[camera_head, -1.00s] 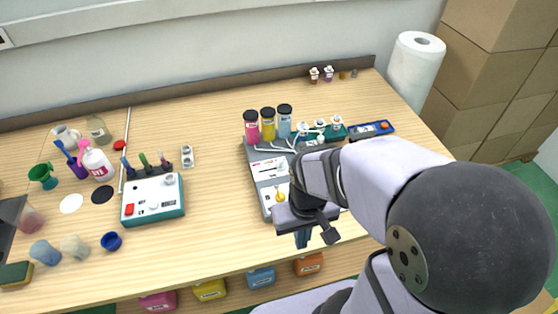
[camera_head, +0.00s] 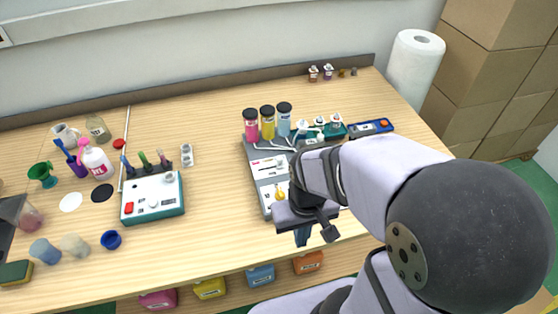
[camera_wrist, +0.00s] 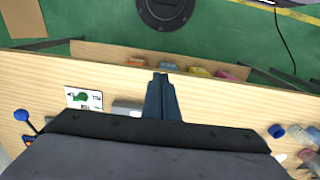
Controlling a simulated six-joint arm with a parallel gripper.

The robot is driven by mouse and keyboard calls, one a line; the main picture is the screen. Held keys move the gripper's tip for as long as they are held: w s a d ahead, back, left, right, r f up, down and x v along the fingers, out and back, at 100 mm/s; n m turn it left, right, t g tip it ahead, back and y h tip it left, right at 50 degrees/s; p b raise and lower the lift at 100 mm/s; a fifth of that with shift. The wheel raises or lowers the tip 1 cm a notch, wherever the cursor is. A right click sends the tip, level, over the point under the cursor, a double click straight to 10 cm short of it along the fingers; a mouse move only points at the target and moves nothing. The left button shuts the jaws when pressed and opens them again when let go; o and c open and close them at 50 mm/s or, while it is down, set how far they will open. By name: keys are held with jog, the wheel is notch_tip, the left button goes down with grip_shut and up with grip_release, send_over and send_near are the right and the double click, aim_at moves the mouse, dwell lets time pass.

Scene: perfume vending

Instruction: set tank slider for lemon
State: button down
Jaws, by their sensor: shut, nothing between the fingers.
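The perfume vending machine (camera_head: 256,152) is a grey box with a light top panel on the right half of the table. Pink, yellow and blue tanks (camera_head: 267,122) stand along its back. Slider tracks and a yellow marking show on the panel's left part; my arm hides much of the rest. Which slider is for lemon is too small to read. My gripper (camera_head: 303,235) is shut and empty, over the machine's front edge, pointing down. In the wrist view, my gripper (camera_wrist: 163,83) shows its closed fingers above the table's front edge, beside a white label panel with a green picture.
A white and teal device (camera_head: 153,202) stands left of the machine. Bottles, cups and a funnel fill the far left. Coloured containers (camera_head: 261,276) sit below the front edge. A paper roll (camera_head: 415,68) and cardboard boxes stand at the right.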

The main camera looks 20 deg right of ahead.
jog(key=c, duration=1.7)
grip_release()
jog(key=shift+w, duration=0.2)
jog(key=shift+o, duration=0.6)
jog(key=w+d+f+m+t+h+b, duration=0.1)
jog(key=w+m+b, duration=0.2)
jog(key=w, duration=1)
jog(key=shift+w+d+f, duration=0.15)
jog(key=shift+w+d, duration=0.05)
jog(key=shift+w, duration=0.15)
jog(key=m+t+h+b, duration=0.2)
jog(key=m+b, duration=0.1)
jog(key=m, duration=0.3)
send_near(279, 159)
jog(key=shift+p+x, duration=1.4)
jog(key=shift+x, duration=2.75)
jog(key=shift+w, duration=0.1)
jog(key=shift+c, duration=0.7)
grip_shut()
